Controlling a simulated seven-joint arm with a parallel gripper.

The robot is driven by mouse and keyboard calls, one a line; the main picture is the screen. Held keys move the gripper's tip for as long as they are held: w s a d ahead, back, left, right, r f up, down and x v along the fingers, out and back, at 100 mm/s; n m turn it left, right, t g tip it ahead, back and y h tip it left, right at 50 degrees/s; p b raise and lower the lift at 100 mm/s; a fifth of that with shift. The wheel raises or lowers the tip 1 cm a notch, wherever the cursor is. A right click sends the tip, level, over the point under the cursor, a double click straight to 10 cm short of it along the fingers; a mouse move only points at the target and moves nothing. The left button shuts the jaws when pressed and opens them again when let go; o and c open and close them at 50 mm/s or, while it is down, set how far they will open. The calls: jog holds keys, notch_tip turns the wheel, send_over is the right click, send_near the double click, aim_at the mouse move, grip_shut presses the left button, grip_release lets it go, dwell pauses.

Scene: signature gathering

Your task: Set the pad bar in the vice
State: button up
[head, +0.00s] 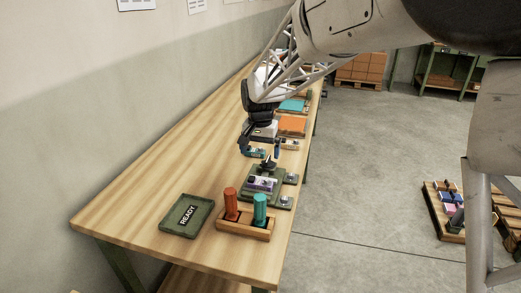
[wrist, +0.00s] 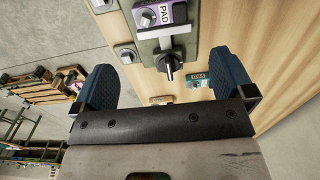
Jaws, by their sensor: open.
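The pad bar (wrist: 162,13) is purple with a PAD label, partly cut off at the top of the wrist view. It lies in the green vice (wrist: 188,48), beside a grey metal jaw; I cannot tell whether the jaw presses on it. In the head view the purple bar (head: 262,185) sits on the vice (head: 255,198) in the middle of the bench's near part. A dark screw handle (wrist: 168,66) sticks out from the vice. My gripper (wrist: 165,78) is open and empty, its blue fingers spread wide on either side of the handle's line. It also shows in the head view (head: 260,151), just beyond the vice.
A wooden holder (head: 245,232) with an orange and a teal peg and a green READY tray (head: 187,215) stand nearer. A teal labelled block (wrist: 196,82) and a tan block (wrist: 161,100) lie beyond the vice. The bench's left side is clear.

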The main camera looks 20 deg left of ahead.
dwell(0.3)
jog(key=s+d+r, duration=0.3)
jog(key=s+d, duration=0.2)
jog(key=d, duration=0.3)
jog(key=s+d+r+t, duration=0.1)
jog(key=s+d+r, duration=0.25)
jog(key=d, duration=0.45)
jog(key=s+d+r, duration=0.2)
jog(key=s+d, duration=0.3)
jog(key=d, duration=0.3)
jog(key=s+d+f, duration=0.1)
jog(key=s+d, duration=0.6)
jog(key=s, duration=0.3)
jog(key=s+d+f+t, duration=0.1)
jog(key=s+d, duration=0.6)
jog(key=s, duration=0.4)
jog(key=shift+d+t, duration=0.2)
jog(key=shift+t, duration=0.1)
jog(key=shift+f, duration=0.1)
jog(key=shift+c, duration=0.5)
